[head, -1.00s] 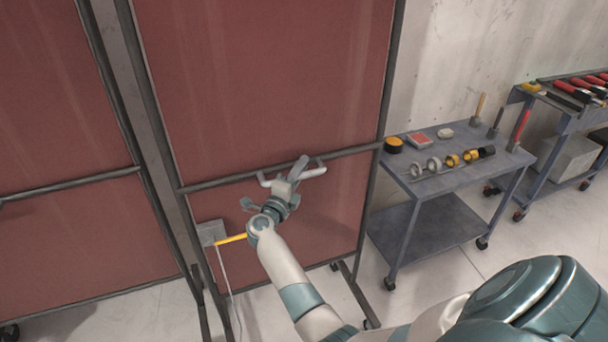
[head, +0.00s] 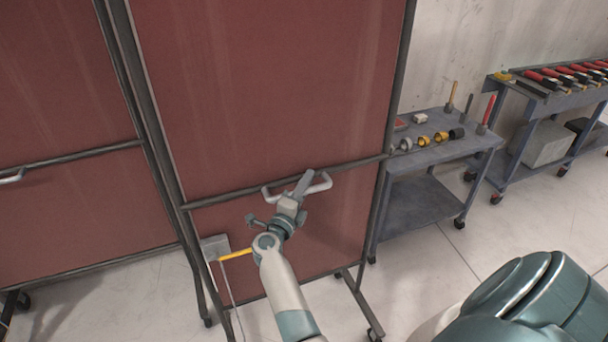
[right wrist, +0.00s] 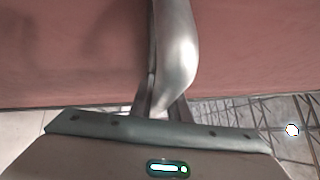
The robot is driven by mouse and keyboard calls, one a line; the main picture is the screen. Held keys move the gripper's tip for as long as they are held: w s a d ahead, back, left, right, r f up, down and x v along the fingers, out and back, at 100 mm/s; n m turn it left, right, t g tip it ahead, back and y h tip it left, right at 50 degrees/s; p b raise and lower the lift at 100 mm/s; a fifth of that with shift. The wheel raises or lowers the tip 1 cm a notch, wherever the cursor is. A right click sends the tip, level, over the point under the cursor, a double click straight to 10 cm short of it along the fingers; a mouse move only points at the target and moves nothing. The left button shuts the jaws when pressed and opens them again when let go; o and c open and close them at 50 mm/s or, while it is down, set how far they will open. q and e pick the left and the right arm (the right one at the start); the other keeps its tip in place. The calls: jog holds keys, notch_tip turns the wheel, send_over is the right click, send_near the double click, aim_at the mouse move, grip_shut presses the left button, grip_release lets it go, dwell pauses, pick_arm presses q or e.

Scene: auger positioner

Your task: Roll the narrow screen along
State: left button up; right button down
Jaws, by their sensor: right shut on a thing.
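The narrow screen (head: 262,95) is a tall dark red panel in a dark grey frame on castors, upright in the middle of the head view. A pale handle (head: 324,184) is fixed at its crossbar. My right gripper (head: 300,187) is shut on this handle. The right wrist view shows the handle (right wrist: 176,45) running between the fingers, with the red panel behind. My left gripper is not in view.
A wider red screen (head: 60,90) stands close on the left. A grey cart (head: 425,200) with rings and tools stands just right of the narrow screen, partly behind its edge. Another tool cart (head: 515,150) stands farther right.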

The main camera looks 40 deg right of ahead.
jog(key=shift+s, duration=0.15)
jog(key=c, duration=1.7)
grip_release()
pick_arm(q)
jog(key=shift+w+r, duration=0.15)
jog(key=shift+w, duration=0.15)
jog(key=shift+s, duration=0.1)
